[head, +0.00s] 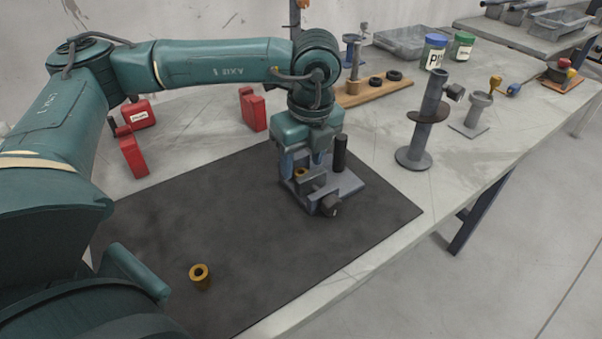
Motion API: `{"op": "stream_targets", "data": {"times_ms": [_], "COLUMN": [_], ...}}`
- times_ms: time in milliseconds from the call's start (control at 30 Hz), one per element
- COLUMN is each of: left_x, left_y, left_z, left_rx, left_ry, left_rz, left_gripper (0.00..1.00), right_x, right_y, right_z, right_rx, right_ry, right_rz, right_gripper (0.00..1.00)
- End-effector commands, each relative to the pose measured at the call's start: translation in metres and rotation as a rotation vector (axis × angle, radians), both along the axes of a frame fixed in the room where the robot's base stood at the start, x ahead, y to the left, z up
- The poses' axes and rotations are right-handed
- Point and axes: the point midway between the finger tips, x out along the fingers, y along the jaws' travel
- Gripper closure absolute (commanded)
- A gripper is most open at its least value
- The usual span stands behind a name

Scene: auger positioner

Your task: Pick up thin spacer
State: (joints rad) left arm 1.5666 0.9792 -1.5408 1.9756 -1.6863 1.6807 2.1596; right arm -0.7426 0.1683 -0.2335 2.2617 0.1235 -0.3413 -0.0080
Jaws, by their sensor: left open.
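My left gripper (308,160) points down over a grey metal fixture (348,184) on the dark mat. It is open, and its fingers partly hide the fixture. A small brass ring (301,173) shows at the fixture, close to the fingers; I cannot tell whether they touch it. A dark upright cylinder (340,152) stands on the fixture's right side. Two black rings (376,82) (394,76) lie on a wooden board (352,99) behind, beside a post. I cannot tell for sure which piece is the thin spacer. My right gripper is not in view.
A brass bushing (200,276) stands on the dark mat (250,260) at front left. Red blocks (253,109) (133,157) stand at the back left. A tall grey stand (413,158) with a disc is at right. Blue-lidded (434,52) and green-lidded jars stand behind. The mat's front is mostly clear.

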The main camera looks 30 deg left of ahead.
Motion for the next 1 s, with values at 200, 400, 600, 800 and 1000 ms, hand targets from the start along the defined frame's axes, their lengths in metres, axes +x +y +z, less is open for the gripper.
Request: {"op": "stream_targets", "data": {"times_ms": [200,400,600,800,1000], "left_x": [0.001,0.002,0.002,0.002,0.002], "left_y": [0.004,0.004,0.004,0.004,0.004], "left_z": [-0.022,-0.023,-0.023,-0.022,-0.022], "left_rx": [0.001,0.000,0.000,0.000,0.000], "left_ry": [-0.001,-0.002,-0.001,-0.001,-0.001], "left_rz": [0.001,0.002,0.002,0.002,0.002], "left_gripper": [0.51,0.51,0.65,0.81,0.98], "right_x": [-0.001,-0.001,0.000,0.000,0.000], "right_y": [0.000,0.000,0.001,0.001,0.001], "right_z": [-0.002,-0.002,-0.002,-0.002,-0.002], "right_rx": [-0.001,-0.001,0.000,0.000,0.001], "right_ry": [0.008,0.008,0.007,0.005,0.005], "right_rz": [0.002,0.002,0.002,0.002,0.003], "right_gripper": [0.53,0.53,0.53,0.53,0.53]}}
